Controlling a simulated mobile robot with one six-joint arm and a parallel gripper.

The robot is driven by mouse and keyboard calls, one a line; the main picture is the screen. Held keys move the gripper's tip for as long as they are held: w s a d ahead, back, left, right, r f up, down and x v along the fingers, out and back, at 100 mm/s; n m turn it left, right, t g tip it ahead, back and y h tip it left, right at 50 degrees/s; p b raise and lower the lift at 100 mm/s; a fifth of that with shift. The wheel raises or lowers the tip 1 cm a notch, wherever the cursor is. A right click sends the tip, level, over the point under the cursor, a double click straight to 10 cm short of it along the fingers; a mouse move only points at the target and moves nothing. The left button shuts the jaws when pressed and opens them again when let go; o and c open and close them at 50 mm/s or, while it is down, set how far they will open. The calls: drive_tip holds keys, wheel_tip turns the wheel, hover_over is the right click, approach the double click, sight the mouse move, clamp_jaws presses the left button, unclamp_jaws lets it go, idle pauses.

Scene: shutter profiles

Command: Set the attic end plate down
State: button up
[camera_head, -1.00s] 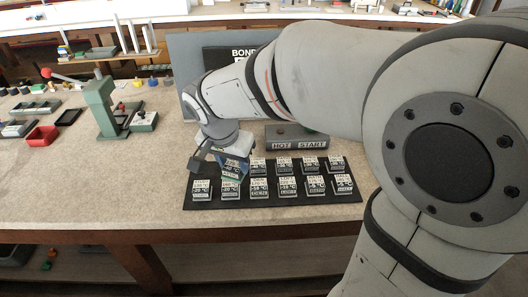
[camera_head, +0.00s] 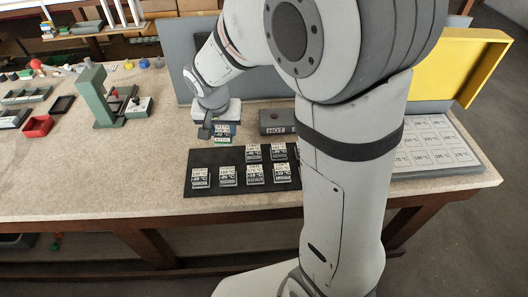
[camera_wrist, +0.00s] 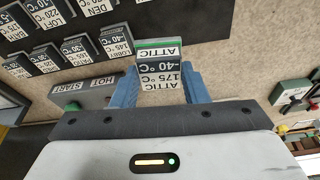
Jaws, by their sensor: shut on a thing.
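The attic end plate (camera_wrist: 160,68) is a small dark plate with white labels reading ATTIC, -40 °C and 175 °C, and a green strip. In the wrist view it sits between the two blue fingers of my gripper (camera_wrist: 160,88), which is shut on it. In the head view my gripper (camera_head: 208,131) holds the plate (camera_head: 222,130) near the back left edge of the black mat (camera_head: 205,158). I cannot tell whether the plate touches anything beneath it. Other labelled plates (camera_head: 227,176) lie in rows on the mat.
The grey HOT START box (camera_head: 275,122) stands right of my gripper, partly hidden by my arm. A yellow panel (camera_head: 460,62) and label grid (camera_head: 430,145) are at right. A green press (camera_head: 97,95) and red tray (camera_head: 37,126) are at left. Table left of the mat is clear.

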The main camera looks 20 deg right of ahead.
drive_tip(key=shift+w+d+r+n+p, duration=0.1)
drive_tip(key=shift+w+d+n+p, duration=0.1)
drive_tip(key=shift+w+n+p, duration=0.55)
drive_tip(key=x, duration=0.4)
drive_tip(key=s+x, duration=0.1)
drive_tip(key=x, duration=0.1)
drive_tip(key=shift+w+a+f+p, duration=0.1)
drive_tip(key=shift+a+f+p, duration=0.15)
drive_tip(key=shift+f+p, duration=0.15)
drive_tip(key=shift+f, duration=1.95)
drive_tip(key=shift+f, duration=0.1)
drive_tip(key=shift+f+b, duration=0.15)
drive_tip(key=shift+b, duration=0.15)
drive_tip(key=o, duration=1)
drive_tip(key=shift+o, duration=0.2)
